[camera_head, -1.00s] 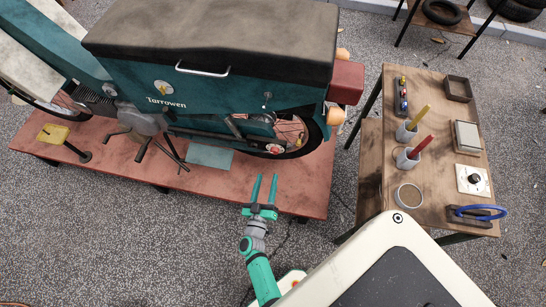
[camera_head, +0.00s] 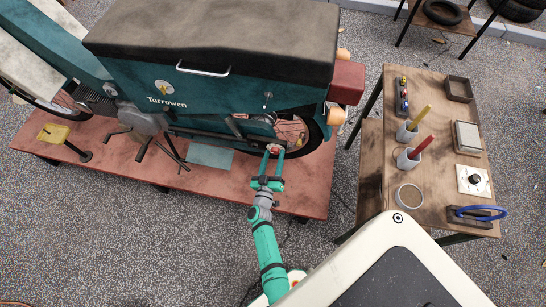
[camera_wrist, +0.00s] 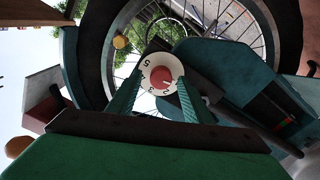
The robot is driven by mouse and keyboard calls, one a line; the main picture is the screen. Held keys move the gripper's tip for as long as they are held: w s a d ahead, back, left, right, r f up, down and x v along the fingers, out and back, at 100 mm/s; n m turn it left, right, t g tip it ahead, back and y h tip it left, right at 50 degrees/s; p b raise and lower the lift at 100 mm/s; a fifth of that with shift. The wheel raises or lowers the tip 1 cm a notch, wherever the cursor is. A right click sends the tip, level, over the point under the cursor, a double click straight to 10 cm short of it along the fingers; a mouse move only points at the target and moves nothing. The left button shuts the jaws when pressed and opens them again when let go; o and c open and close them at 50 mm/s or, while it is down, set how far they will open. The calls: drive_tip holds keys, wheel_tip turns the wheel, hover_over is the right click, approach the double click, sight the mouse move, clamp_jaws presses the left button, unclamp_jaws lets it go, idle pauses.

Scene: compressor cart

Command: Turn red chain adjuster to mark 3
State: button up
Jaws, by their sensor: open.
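The red chain adjuster (camera_wrist: 162,78) is a red knob on a white dial (camera_wrist: 148,65) with dark numbers, by the rear wheel; in the wrist view the dial faces me and shows a 5 at its upper left and what look like a 3 and a 2 near the knob. In the head view the red knob (camera_head: 274,148) is small, at the wheel's lower left. My gripper (camera_head: 272,157) is open, its fingertips at the dial. In the wrist view the fingers (camera_wrist: 160,84) stand on both sides of the red knob; whether they touch it I cannot tell.
The teal scooter (camera_head: 215,95) stands on a low red platform (camera_head: 225,180). Its rear tyre (camera_wrist: 98,55) and a dark bar (camera_wrist: 230,110) are close around the dial. A wooden bench (camera_head: 440,95) with cups and tools stands to the right.

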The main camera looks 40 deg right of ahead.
drive_tip(key=shift+a, duration=0.1)
drive_tip(key=c, duration=1.1)
drive_tip(key=shift+o, duration=0.2)
